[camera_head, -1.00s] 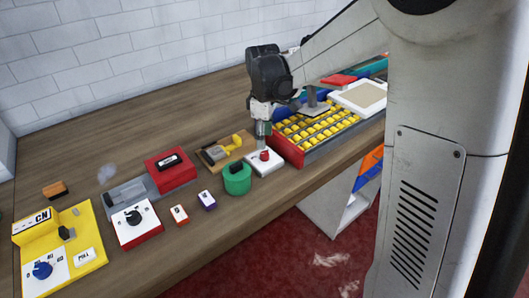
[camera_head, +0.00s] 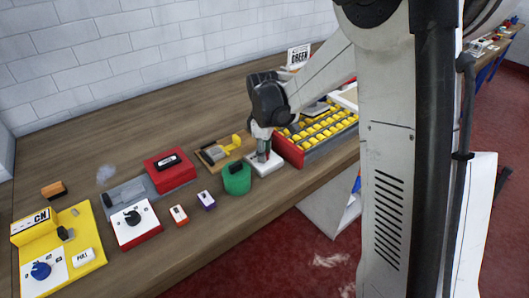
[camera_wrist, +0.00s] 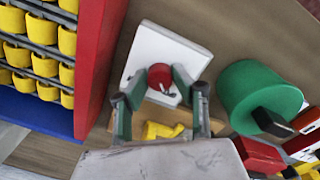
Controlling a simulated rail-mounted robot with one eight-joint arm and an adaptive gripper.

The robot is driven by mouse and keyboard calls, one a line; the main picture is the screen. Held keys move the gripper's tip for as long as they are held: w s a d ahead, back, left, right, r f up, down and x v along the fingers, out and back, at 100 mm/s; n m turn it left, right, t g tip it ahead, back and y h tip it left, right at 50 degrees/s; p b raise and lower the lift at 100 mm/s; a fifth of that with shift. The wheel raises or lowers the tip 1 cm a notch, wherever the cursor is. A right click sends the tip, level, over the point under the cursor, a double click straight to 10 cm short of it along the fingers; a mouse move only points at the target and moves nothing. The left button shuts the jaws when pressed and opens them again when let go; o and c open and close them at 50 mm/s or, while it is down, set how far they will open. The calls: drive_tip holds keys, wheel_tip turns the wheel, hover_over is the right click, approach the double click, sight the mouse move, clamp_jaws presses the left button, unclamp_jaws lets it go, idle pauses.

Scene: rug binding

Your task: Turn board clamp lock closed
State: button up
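A white block (camera_head: 257,169) lies on the bench beside the yellow-studded rack. In the wrist view the white block (camera_wrist: 150,45) carries a round red knob (camera_wrist: 160,74) with a small dark and light mark at its lower edge. My gripper (camera_wrist: 160,84) points down at it, its green-padded fingers spread on either side of the knob with gaps showing. In the head view my gripper (camera_head: 262,153) stands over the block and hides the knob. I cannot tell whether the fingers touch it. No label on the block is readable.
A green round box (camera_head: 237,181) with a black knob stands close on the left. The rack of yellow pieces (camera_head: 325,127) with its red wall is close on the right. A wooden base with a yellow lever (camera_head: 231,144) sits behind. Bare bench lies at the front.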

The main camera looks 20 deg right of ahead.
clamp_jaws()
drive_tip(key=shift+m, duration=0.3)
drive_tip(key=m+b, duration=0.1)
drive_tip(key=m, duration=0.1)
drive_tip(key=shift+f+m+b, duration=0.1)
drive_tip(key=shift+m+b, duration=0.2)
drive_tip(key=shift+b, duration=0.05)
drive_tip(key=m+b, duration=0.1)
drive_tip(key=m, duration=0.3)
drive_tip(key=shift+m+b, duration=0.3)
drive_tip(key=m+b, duration=0.1)
drive_tip(key=m, duration=0.4)
drive_tip(key=shift+a+g, duration=0.1)
drive_tip(key=shift+g, duration=0.2)
drive_tip(key=m+b, duration=0.1)
drive_tip(key=m, duration=0.4)
drive_tip(key=shift+w, duration=0.1)
